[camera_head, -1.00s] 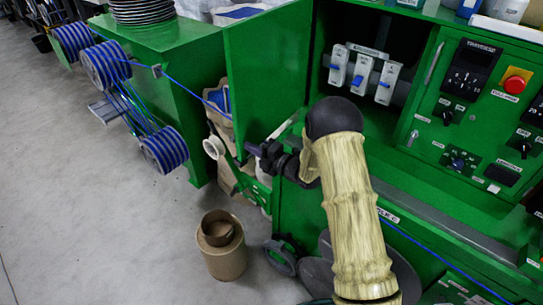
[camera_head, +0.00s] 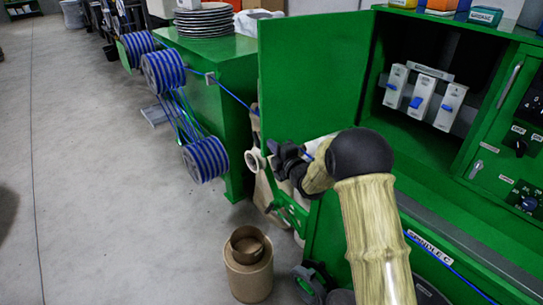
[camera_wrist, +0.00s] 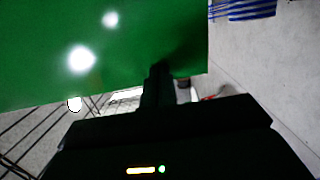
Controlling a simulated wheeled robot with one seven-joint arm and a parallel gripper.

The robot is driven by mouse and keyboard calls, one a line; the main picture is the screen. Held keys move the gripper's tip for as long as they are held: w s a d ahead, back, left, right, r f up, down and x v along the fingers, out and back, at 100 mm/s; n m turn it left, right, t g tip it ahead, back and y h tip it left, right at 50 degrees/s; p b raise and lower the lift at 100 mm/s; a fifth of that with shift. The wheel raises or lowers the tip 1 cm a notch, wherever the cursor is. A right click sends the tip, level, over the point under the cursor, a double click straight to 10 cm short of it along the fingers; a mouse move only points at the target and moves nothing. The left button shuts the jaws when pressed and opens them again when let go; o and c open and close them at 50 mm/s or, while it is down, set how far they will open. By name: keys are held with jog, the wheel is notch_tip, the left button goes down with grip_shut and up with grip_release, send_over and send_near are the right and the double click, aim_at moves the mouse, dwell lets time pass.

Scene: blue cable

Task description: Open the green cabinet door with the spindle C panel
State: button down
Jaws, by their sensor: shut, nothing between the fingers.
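The green cabinet door (camera_head: 312,75) stands swung open to the left of the cabinet, its flat face toward me. Inside the open compartment, white switch units with blue levers (camera_head: 422,100) are in plain view. The "SPINDLE C" label (camera_head: 430,248) is on the cabinet front below, partly behind my arm. My gripper (camera_head: 272,152) is shut and empty, at the door's lower left part. In the wrist view the closed fingers (camera_wrist: 158,80) overlap the lower edge of the green door (camera_wrist: 90,55); I cannot tell if they touch it.
Blue cable spools (camera_head: 205,160) and a green machine (camera_head: 215,90) stand left of the door. A brown bin (camera_head: 248,275) is on the floor below my gripper. A control panel (camera_head: 515,150) is at right. Open grey floor (camera_head: 90,190) lies at left.

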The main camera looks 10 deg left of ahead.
dwell(0.4)
jog(key=b+v, duration=0.5)
jog(key=v, duration=0.9)
jog(key=shift+m+h, duration=0.3)
jog(key=s+d+f+m+g+h+p, duration=0.1)
jog(key=s+d+m+g+h, duration=0.1)
jog(key=s+d+m+h, duration=0.4)
jog(key=s+d+f+m+g+h+p, duration=0.1)
jog(key=d+f+m+g+h+p, duration=0.15)
jog(key=d+m, duration=0.65)
jog(key=s+d+m+g+h, duration=0.1)
jog(key=s+d+m+g, duration=0.1)
jog(key=s+m, duration=0.3)
jog(key=s+d+m+g+h+p, duration=0.1)
jog(key=s+d+m+g+h, duration=0.1)
jog(key=s, duration=1.1)
jog(key=d+m+g, duration=0.1)
jog(key=m+g, duration=0.1)
jog(key=m, duration=0.1)
jog(key=shift+s+f+m, duration=0.15)
jog(key=shift+s+m, duration=0.15)
jog(key=shift+m, duration=0.1)
